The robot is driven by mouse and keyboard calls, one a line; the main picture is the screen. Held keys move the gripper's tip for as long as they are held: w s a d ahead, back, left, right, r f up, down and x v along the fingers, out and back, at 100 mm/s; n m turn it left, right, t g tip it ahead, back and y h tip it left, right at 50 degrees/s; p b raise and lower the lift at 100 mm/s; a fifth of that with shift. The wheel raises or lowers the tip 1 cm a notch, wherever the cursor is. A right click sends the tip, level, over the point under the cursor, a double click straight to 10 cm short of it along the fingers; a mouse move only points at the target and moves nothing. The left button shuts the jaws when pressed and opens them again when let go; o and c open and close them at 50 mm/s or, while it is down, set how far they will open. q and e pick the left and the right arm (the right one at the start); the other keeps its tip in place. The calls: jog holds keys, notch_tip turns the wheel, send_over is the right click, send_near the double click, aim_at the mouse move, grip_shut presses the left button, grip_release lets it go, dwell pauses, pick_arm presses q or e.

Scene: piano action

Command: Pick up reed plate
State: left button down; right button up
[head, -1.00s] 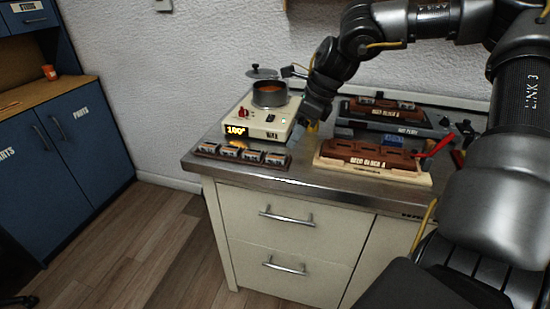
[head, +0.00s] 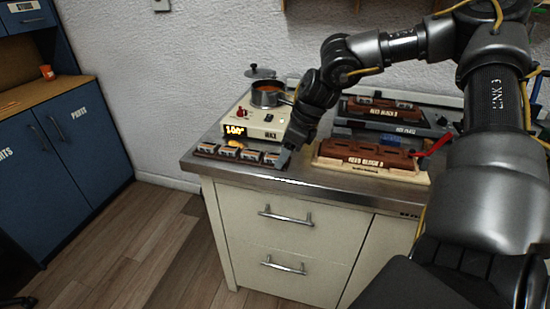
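Several small reed plates stand in a row on a dark brown rack (head: 208,153) at the front left of the bench. The rightmost reed plate (head: 270,158) is beside my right gripper (head: 284,158), whose tip is low at the right end of the rack. I cannot tell whether the gripper touches that plate, or whether its fingers are open or shut. My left gripper is not in view.
A hot plate unit (head: 258,121) with a lit display carries a pot (head: 268,94) behind the rack. A brown reed block (head: 366,155) on a pale base stands to the right, with a red-handled tool (head: 436,144). A grey unit (head: 398,127) is behind it.

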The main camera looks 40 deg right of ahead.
jog(key=c, duration=1)
jog(key=shift+r, duration=0.1)
